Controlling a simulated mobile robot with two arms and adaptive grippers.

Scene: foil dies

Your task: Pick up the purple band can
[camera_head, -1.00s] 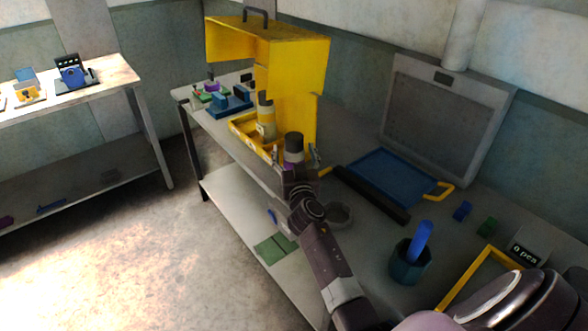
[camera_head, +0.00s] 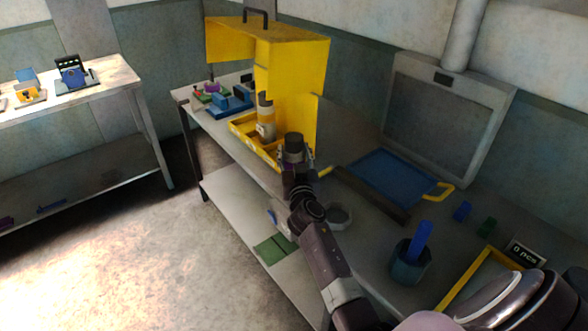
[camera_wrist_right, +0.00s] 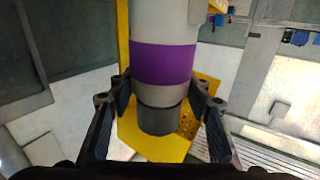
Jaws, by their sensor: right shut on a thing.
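The purple band can (camera_head: 294,144) stands upright at the near end of the yellow tray; mostly its dark cap shows in the head view. In the right wrist view, its purple band (camera_wrist_right: 163,64) and pale grey body show large, with a dark end below. My right gripper (camera_head: 293,165) is shut on the can, with one finger on each side of it. In the wrist view, the fingers of my right gripper (camera_wrist_right: 160,88) press close to the can just below the band. Whether the can touches the surface under it is hidden. My left gripper is not in view.
A second can (camera_head: 266,120) stands in the yellow tray (camera_head: 240,124) under a yellow hood (camera_head: 300,65). A grey round dish (camera_head: 340,216) is beside my arm.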

